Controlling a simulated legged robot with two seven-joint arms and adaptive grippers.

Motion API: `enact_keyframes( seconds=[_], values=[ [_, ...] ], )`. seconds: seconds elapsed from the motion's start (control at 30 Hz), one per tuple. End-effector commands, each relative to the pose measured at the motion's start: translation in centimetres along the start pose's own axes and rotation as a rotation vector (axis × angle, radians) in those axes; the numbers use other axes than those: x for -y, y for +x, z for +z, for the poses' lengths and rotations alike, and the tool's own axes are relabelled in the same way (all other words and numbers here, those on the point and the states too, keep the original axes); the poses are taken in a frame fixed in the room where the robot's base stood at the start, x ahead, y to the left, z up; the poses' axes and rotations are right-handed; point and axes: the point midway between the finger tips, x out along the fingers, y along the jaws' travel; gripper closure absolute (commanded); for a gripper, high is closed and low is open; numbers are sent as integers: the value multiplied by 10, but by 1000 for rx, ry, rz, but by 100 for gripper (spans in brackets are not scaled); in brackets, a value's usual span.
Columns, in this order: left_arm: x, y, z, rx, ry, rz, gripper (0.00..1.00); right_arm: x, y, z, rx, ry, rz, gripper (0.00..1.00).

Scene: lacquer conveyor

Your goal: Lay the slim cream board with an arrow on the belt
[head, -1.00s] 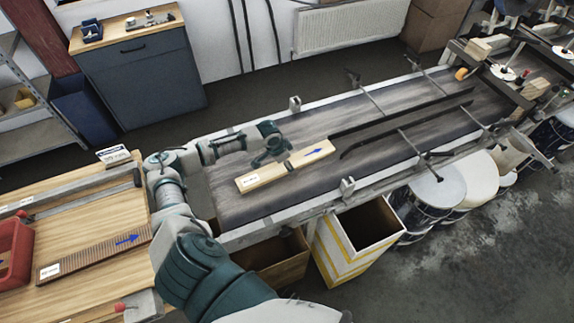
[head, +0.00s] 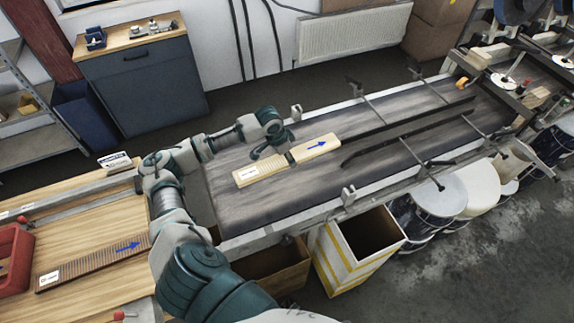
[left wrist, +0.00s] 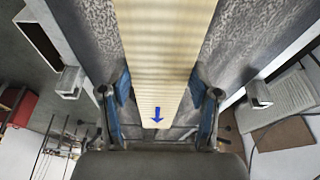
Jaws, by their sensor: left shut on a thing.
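The slim cream board (head: 268,170) has a white label at its left end and a blue arrow near its right end. It is over the dark belt (head: 235,204), roughly lengthwise along it; I cannot tell whether it touches the belt. My left gripper (head: 287,157) is shut on it near its middle, from above. In the left wrist view the board (left wrist: 165,50) runs between the two blue-padded fingers (left wrist: 160,100), its arrow close to the gripper. My right gripper is not in view.
Black guide rails (head: 400,132) stand on the belt to the right of the board. A brown ribbed board (head: 95,262) with a blue arrow lies on the wooden table (head: 75,230) at left, near a red tray (head: 12,265). A yellow-striped box (head: 340,262) stands below the belt's front edge.

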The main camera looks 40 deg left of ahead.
Motion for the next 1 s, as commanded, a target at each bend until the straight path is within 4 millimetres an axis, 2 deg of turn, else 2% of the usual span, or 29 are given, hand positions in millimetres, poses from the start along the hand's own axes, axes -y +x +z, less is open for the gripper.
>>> enact_keyframes(
  seconds=[0.07,0.17,0.4,0.57,0.8,1.0],
  values=[
    [2,-11,-9,-2,29,15,95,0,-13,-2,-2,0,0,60],
    [5,-11,-11,0,60,27,95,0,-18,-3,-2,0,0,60],
    [6,27,2,1,63,27,95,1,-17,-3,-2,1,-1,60],
    [6,44,7,1,64,27,95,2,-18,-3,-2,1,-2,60],
    [6,80,18,1,64,26,95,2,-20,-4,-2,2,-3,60],
    [6,85,19,-1,65,24,95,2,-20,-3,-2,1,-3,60]
  ],
)
